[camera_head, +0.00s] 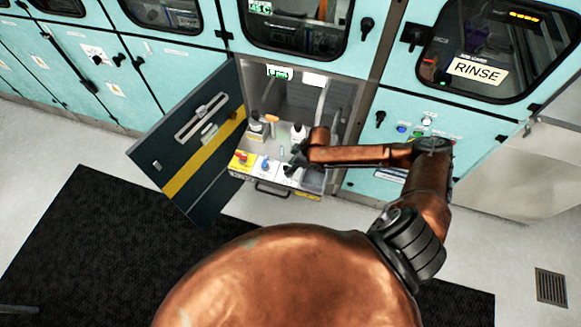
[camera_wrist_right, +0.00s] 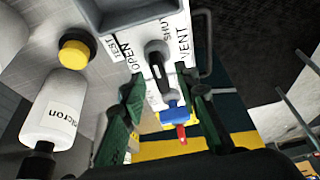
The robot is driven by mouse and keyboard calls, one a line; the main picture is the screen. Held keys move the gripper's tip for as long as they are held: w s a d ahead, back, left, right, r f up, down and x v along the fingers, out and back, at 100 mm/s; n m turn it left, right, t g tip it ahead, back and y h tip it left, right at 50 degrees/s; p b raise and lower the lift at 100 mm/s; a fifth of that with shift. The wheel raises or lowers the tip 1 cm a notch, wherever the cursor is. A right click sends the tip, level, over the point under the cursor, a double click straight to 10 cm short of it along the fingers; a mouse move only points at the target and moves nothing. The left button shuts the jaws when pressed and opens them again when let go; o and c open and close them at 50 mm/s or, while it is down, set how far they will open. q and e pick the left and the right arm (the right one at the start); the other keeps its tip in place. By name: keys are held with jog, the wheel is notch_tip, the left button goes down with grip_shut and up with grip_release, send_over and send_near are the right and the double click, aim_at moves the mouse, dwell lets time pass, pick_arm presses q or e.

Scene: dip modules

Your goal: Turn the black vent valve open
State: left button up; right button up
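The black vent valve (camera_wrist_right: 156,62) has a short lever on a white plate in the right wrist view. The plate reads OPEN on the left, SHUT toward the top and VENT on the right. My right gripper (camera_wrist_right: 159,84) is open, with its green fingers on either side of the lever and apart from each other. I cannot tell whether a finger touches the lever. In the head view my right gripper (camera_head: 294,163) reaches down over the right end of the valve panel and partly hides the valve. My left gripper is not in view.
A red valve (camera_head: 242,157) and a blue valve (camera_head: 265,164) sit left of the vent valve. White bottles with black (camera_head: 256,131) and yellow (camera_wrist_right: 76,50) caps stand behind. An open dark cabinet door (camera_head: 190,140) hangs to the left. A drawer handle (camera_head: 272,190) is in front.

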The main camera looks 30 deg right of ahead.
jog(key=shift+w+f, duration=0.1)
jog(key=shift+f, duration=0.2)
jog(key=shift+c, duration=0.6)
grip_shut()
